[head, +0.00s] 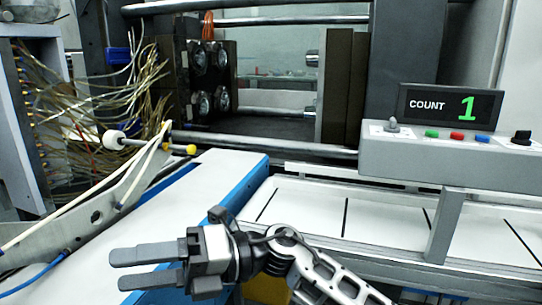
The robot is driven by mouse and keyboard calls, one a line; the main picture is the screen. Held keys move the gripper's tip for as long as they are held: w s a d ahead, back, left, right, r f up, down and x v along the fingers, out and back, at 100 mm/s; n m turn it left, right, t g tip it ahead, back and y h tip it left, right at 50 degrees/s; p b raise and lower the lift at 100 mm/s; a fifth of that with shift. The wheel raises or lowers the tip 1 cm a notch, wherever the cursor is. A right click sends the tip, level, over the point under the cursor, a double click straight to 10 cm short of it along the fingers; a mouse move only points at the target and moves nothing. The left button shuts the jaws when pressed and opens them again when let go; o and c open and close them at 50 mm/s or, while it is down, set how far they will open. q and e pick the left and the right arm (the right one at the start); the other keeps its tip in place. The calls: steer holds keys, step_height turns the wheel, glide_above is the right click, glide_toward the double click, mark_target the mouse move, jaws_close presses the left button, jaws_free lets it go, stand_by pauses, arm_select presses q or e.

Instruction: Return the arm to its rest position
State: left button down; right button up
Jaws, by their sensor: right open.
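My right gripper (143,268) is in the lower left of the head view. Its two grey fingers point left and are apart, with nothing between them. It is in front of the white table (215,170) with a blue edge. The right arm runs from the gripper toward the bottom right. My left gripper does not show.
A conveyor (310,213) with black cross lines runs right behind the arm. A control panel (445,155) with coloured buttons carries a display (450,104) reading COUNT 1. A moulding machine (207,85) stands behind. Loose hoses and a cabinet (22,120) are at the left.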

steer(key=w+d+m+t+y+p, duration=0.1)
steer(key=w+d+m+t+y, duration=0.2)
steer(key=m+t, duration=0.65)
steer(key=w+d+m+t+y+p, duration=0.1)
steer(key=w+d+m+t, duration=0.3)
steer(key=m+t, duration=0.6)
steer(key=d+f+m+t+h+p, duration=0.1)
steer(key=d+f+m+t+h, duration=0.65)
steer(key=m, duration=0.55)
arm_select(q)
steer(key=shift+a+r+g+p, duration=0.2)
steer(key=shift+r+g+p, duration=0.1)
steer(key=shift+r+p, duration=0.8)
arm_select(e)
steer(key=s+d+f+m+g+h, duration=0.4)
steer(key=s+d+f, duration=0.3)
steer(key=f, duration=0.2)
steer(key=s+d+f+m+g+h, duration=0.4)
steer(key=s+d+f+m+h, duration=0.3)
steer(key=d+f, duration=0.1)
steer(key=shift+d+f+g, duration=0.15)
steer(key=shift+f+g, duration=0.15)
steer(key=shift+f, duration=0.6)
